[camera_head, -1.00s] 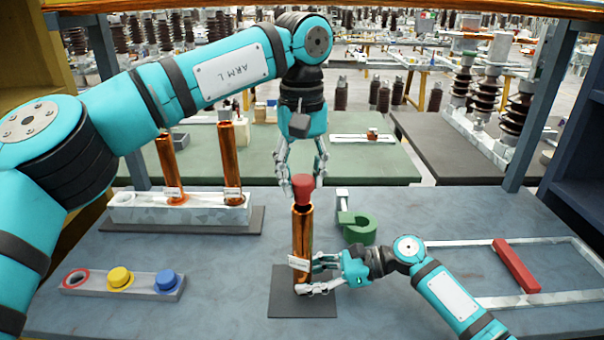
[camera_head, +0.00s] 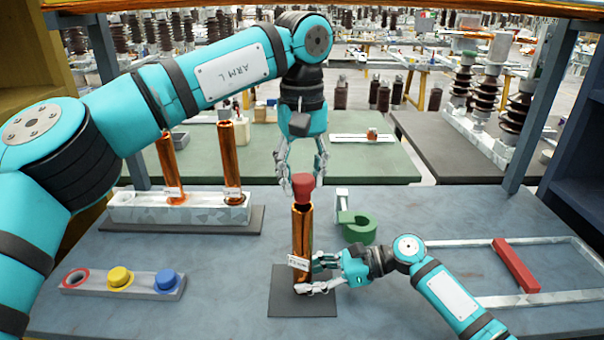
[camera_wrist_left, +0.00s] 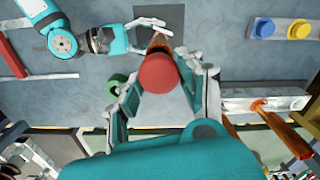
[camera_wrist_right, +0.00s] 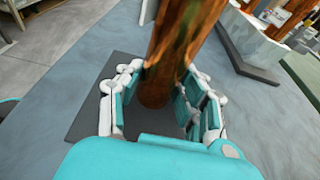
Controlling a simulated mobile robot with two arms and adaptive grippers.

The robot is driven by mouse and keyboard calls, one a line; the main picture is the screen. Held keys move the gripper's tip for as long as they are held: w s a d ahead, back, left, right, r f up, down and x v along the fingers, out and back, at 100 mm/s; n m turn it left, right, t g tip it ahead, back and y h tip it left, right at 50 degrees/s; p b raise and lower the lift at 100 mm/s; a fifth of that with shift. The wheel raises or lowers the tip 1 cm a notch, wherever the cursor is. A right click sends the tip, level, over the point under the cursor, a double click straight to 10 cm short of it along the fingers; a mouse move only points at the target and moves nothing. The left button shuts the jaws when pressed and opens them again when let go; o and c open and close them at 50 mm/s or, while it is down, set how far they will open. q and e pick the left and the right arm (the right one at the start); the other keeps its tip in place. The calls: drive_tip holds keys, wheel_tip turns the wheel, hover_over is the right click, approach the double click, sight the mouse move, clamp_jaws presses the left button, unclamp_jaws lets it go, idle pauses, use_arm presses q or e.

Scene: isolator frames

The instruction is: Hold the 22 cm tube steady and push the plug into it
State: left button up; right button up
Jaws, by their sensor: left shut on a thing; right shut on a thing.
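The copper tube (camera_head: 301,238) with a white label stands upright on a dark square mat (camera_head: 318,303). My right gripper (camera_head: 318,274) is shut around its lower part; the right wrist view (camera_wrist_right: 155,95) shows fingers on both sides of it. A red plug (camera_head: 303,187) sits upright at the tube's top mouth. My left gripper (camera_head: 301,178) comes down from above and is shut on the plug, which also shows in the left wrist view (camera_wrist_left: 159,73). How deep the plug sits in the tube cannot be told.
A rack (camera_head: 180,212) with two copper tubes stands at back left. A tray (camera_head: 140,293) holds a yellow and a blue plug beside an empty red-rimmed slot. A green clamp-like piece (camera_head: 358,228) lies behind the tube. A red bar (camera_head: 515,265) crosses a pale frame at right.

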sight(302, 193)
use_arm(q)
drive_tip(key=shift+f, duration=1.85)
drive_tip(key=o, duration=1)
wheel_tip(302, 193, up, 12)
use_arm(e)
drive_tip(key=o, duration=0.9)
drive_tip(key=shift+o, duration=0.2)
